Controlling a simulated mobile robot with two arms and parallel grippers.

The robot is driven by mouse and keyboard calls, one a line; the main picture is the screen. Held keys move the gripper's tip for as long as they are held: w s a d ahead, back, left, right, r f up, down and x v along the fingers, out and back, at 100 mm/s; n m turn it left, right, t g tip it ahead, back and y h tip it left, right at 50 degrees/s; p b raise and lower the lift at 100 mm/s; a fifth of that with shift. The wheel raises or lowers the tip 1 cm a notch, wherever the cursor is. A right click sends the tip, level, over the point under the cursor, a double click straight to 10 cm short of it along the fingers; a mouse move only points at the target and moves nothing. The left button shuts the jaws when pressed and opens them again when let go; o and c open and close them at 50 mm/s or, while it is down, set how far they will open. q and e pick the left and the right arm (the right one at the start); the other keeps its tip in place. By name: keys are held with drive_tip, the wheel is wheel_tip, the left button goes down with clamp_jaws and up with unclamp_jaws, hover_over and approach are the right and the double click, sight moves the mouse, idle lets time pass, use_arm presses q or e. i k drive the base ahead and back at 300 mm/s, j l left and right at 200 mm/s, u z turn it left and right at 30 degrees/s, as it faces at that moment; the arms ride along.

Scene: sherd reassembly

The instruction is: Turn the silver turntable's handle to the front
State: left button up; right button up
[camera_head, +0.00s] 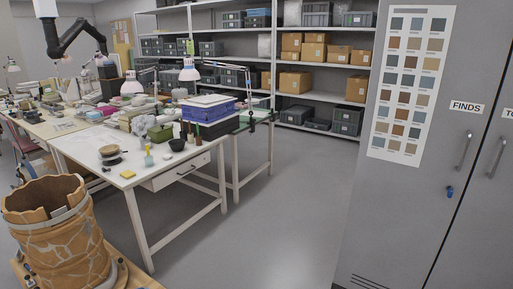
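A large orange-brown vessel (62,232), pieced together from sherds with pale joins and a jagged rim, stands at the bottom left. A curved grey edge shows beside its base (110,275); I cannot tell whether this is the silver turntable. No turntable handle can be made out. Neither of my grippers is in view.
Grey cabinets (440,180) stand at the right, shelves (325,97) at the back. The grey floor (270,220) between is clear.

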sight(104, 157)
drive_tip(key=i+l+z, duration=0.3)
drive_tip(key=i, duration=0.15)
drive_tip(key=i+l+z, duration=0.1)
drive_tip(key=i+z, duration=0.2)
drive_tip(key=i, duration=0.2)
drive_tip(key=i+u, duration=0.7)
drive_tip(key=i+l+u, duration=0.2)
drive_tip(key=i+u, duration=0.15)
drive_tip(key=i, duration=0.15)
